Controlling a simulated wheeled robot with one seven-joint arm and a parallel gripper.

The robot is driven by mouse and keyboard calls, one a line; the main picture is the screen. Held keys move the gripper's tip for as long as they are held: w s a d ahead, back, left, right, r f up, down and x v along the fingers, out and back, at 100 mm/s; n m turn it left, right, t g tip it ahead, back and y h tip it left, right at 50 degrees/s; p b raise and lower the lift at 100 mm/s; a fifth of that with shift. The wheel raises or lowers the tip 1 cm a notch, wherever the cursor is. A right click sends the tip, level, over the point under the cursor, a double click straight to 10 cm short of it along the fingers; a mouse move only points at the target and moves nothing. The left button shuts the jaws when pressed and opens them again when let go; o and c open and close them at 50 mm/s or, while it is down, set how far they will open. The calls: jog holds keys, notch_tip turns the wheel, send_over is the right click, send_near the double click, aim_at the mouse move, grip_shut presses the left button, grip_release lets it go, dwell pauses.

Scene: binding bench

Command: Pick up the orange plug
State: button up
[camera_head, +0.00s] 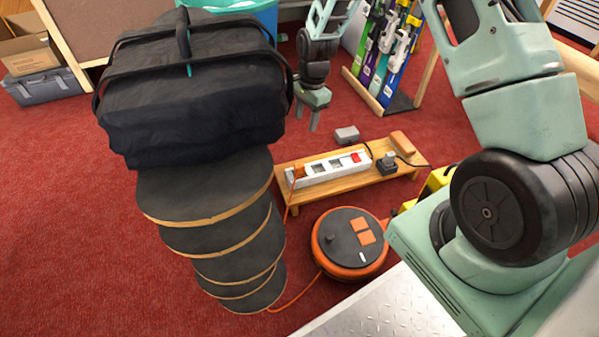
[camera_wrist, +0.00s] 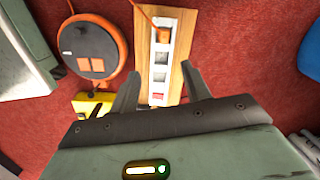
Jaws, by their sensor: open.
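The orange plug (camera_head: 297,172) shows small at the left end of a white power strip (camera_head: 322,168), with an orange cable running from it. In the wrist view the orange plug (camera_wrist: 163,21) is near the top, beyond my fingertips, on the far end of the power strip (camera_wrist: 158,62). My gripper (camera_head: 306,117) is open and empty, pointing down, apart from the plug. In the wrist view my gripper (camera_wrist: 160,72) has its fingers spread to either side of the strip's line. Details of how the plug sits are too small to tell.
The strip lies on a low wooden board (camera_head: 335,187) with a black adapter (camera_head: 387,164) and brown block (camera_head: 402,143). A grey block (camera_head: 347,134) is behind it.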

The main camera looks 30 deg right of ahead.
notch_tip(320, 180, down, 6)
jog(key=w+m, duration=0.2)
jog(key=m, duration=0.2)
jog(key=b, duration=0.7)
send_near(300, 165)
jog(key=f, duration=0.5)
jog(key=shift+w+a+f, duration=0.1)
jog(key=shift+w+a, duration=0.15)
jog(key=shift+a, duration=0.05)
jog(key=shift+n, duration=0.3)
jog(key=f+b, duration=0.2)
jog(key=f, duration=0.1)
jog(key=f+b, duration=0.2)
jog(key=shift+a+f, duration=0.25)
jog(key=shift+f, duration=0.15)
jog(key=shift+r, duration=0.1)
jog(key=c, duration=0.9)
